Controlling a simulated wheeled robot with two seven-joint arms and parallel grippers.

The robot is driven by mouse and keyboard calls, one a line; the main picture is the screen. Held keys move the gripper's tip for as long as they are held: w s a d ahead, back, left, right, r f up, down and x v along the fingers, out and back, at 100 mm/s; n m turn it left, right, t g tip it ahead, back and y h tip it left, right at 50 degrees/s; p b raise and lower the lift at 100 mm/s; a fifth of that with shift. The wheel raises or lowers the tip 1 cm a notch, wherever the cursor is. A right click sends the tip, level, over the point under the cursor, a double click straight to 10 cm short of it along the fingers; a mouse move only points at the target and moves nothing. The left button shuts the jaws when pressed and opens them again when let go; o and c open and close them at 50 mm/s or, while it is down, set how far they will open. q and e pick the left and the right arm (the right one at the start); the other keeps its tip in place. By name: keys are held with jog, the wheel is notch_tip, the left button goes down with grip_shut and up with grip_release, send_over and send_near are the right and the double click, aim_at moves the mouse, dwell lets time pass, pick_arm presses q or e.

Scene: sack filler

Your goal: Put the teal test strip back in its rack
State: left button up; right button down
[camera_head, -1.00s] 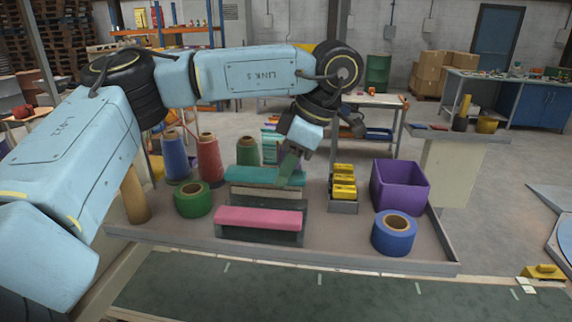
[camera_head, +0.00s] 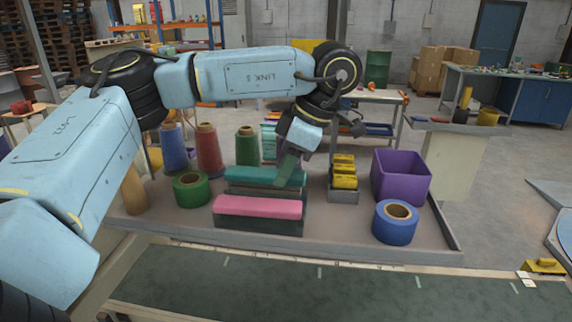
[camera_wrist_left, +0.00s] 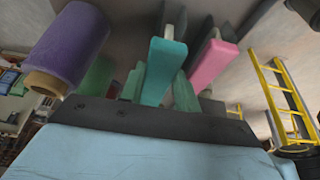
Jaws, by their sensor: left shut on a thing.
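The teal test strip (camera_head: 258,176) is a long bar lying level across the middle of the tray. My left gripper (camera_head: 288,168) reaches down from behind and is shut on the strip toward its right end. The strip also shows between the green fingers in the left wrist view (camera_wrist_left: 165,70). A dark green rack (camera_head: 262,193) is just below the strip; I cannot tell whether the strip rests in it. A pink strip (camera_head: 258,206) lies in front, on a similar dark block, and shows right of the teal one in the left wrist view (camera_wrist_left: 213,65). My right gripper is not in view.
Blue (camera_head: 174,148), red (camera_head: 208,150) and green (camera_head: 247,146) thread cones stand behind left. A green tape roll (camera_head: 191,190) is left. A yellow-block holder (camera_head: 344,195), a purple bin (camera_head: 402,180) and a blue tape roll (camera_head: 395,224) are right. The tray rim (camera_head: 330,252) runs along the front.

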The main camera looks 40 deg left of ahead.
pick_arm(q)
jog(key=shift+f+b, duration=0.55)
jog(key=shift+f, duration=0.45)
jog(key=o, duration=1.1)
jog(key=p+v, duration=0.2)
jog(key=v, duration=1.1)
jog(key=shift+r+p, duration=0.2)
jog(key=shift+p, duration=0.15)
